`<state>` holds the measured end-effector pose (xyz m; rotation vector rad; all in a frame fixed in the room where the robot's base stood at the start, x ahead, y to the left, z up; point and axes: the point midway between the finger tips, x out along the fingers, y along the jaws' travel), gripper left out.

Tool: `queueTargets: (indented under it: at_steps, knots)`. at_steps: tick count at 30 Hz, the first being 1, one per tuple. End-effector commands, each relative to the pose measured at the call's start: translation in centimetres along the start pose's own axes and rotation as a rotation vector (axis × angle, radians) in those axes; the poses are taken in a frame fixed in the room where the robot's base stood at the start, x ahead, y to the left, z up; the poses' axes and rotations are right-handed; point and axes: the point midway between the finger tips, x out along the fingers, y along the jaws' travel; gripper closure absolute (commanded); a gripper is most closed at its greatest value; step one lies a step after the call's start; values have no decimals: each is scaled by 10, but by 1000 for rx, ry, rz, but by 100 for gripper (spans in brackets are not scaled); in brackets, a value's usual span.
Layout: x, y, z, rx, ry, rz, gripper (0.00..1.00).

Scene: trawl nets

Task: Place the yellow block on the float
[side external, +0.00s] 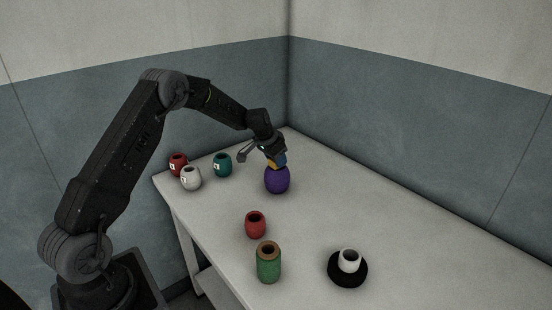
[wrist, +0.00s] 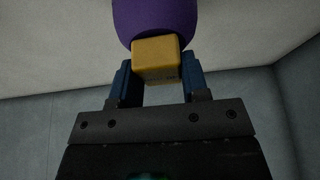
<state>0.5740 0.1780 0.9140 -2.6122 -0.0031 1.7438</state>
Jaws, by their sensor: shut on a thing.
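The yellow block (wrist: 157,62) is between the two blue fingers of my gripper (wrist: 157,78), which is shut on it. In the side external view, a small part of the yellow block (side external: 274,165) shows under my gripper (side external: 277,160). The purple rounded float (side external: 277,181) stands upright on the table directly below. The float also shows in the wrist view (wrist: 155,16), right against the block's outline. The block is at the float's top; whether they touch I cannot tell. The block and gripper hide part of the float's top.
Red (side external: 178,163), white (side external: 191,178) and teal (side external: 222,164) pots stand at the table's back left. Nearer stand a red pot (side external: 255,225), a green cylinder with brown rim (side external: 268,265), and a white cup (side external: 349,259) on a black disc (side external: 348,281). The table's right side is clear.

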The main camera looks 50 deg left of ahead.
Motion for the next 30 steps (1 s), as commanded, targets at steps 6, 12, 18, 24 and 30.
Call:
queueTargets:
  at_steps: [6, 12, 18, 24, 30]
  knots:
    - [3, 0, 1, 0, -1, 1, 48]
    - [2, 0, 1, 0, -1, 1, 33]
    - [2, 0, 1, 0, 0, 0, 33]
    - [-18, 0, -1, 0, 2, -1, 33]
    - [-61, 0, -1, 0, 3, -1, 33]
